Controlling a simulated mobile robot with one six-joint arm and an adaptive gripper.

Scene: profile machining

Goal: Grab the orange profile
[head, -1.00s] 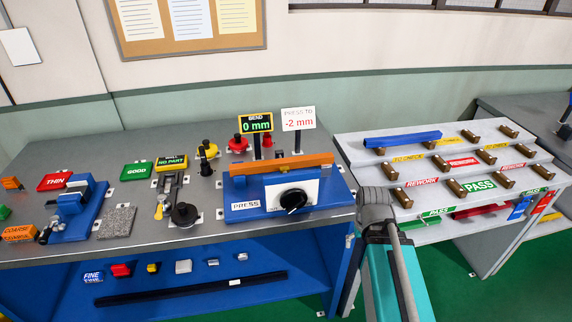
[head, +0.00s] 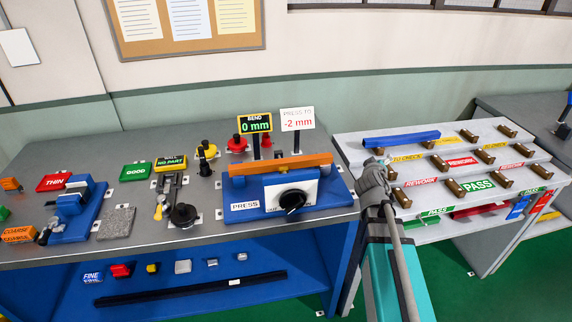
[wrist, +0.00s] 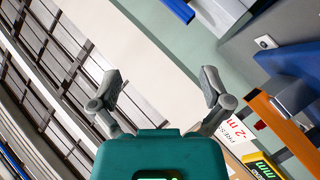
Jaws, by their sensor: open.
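The orange profile (head: 270,166) is a long bar lying across the top of the blue press (head: 335,193) on the bench. In the wrist view the orange profile (wrist: 277,122) shows at the right, slanting, outside the jaws. My gripper (head: 377,168) is to the right of the press, apart from the profile, in front of the rack's left end. In the wrist view my gripper (wrist: 160,84) is open, with nothing between its fingers.
The press signs read BEND 0 mm (head: 255,123) and PRESS TO -2 mm (head: 297,119); they stand just behind the profile. A blue profile (head: 402,139) lies on the stepped rack (head: 350,150) at the right. Gauges and coloured buttons occupy the bench's left.

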